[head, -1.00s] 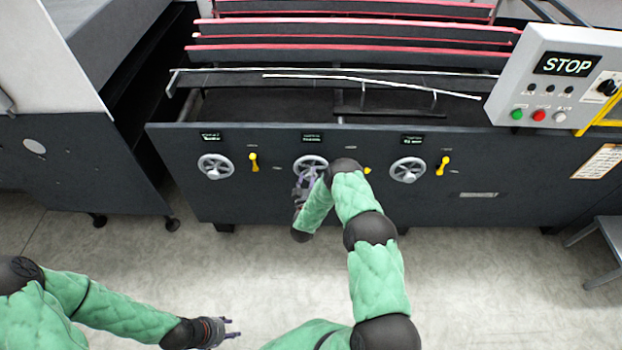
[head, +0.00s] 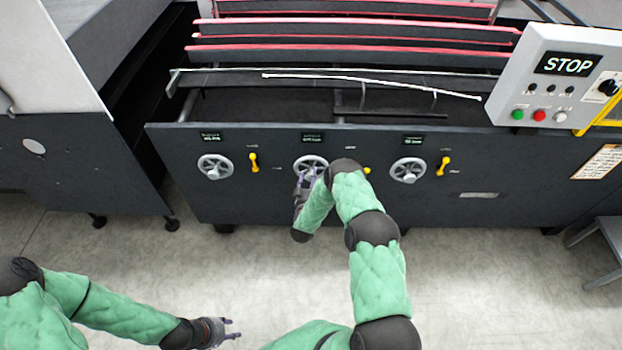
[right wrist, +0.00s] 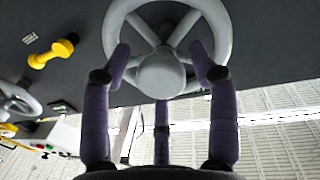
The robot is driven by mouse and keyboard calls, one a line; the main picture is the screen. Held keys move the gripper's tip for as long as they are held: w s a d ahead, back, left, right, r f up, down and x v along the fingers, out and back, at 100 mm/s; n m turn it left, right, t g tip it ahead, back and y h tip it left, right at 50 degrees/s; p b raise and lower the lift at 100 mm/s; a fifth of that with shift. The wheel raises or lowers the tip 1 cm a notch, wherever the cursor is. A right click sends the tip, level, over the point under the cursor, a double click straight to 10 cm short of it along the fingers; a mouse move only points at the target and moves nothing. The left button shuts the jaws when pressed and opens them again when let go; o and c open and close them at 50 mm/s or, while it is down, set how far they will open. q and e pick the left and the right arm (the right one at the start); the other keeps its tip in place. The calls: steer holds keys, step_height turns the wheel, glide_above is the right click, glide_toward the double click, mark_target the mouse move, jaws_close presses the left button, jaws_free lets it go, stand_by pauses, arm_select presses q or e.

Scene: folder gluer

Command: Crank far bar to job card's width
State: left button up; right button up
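Three grey handwheels are on the dark machine front: the left one (head: 215,167), the middle one (head: 311,165) and the right one (head: 408,170). Each has a small display above it, too small to read. My right gripper (head: 306,178) is at the middle wheel, which also shows in the right wrist view (right wrist: 163,72). There its fingers are apart on both sides of the hub, with no clear contact. My left gripper (head: 230,328) is open and empty above the floor. Long red-edged bars (head: 350,52) cross the machine. A printed card (head: 601,162), perhaps the job card, is on the right.
Yellow levers stand beside the wheels, at the left (head: 253,162) and right (head: 443,165); the middle one is mostly behind my right arm. A STOP panel (head: 540,85) with buttons overhangs at the right. A grey step (head: 600,250) stands at right. The floor in front is clear.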

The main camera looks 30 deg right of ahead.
stand_by(0.3)
steer(key=v, duration=1.2)
steer(key=s+a+f+n+g+y, duration=0.2)
steer(key=s+a+f+g+y, duration=0.25)
steer(key=a+f+y, duration=0.45)
steer(key=s+a+r+g+y, duration=0.2)
steer(key=s+a, duration=0.4)
steer(key=s, duration=0.4)
steer(key=s+a+r+n+g+y, duration=0.1)
steer(key=s+a+r+g+y, duration=0.2)
steer(key=s+a+g, duration=0.3)
steer(key=s+g+y, duration=0.1)
steer(key=s, duration=0.3)
steer(key=shift+r, duration=0.1)
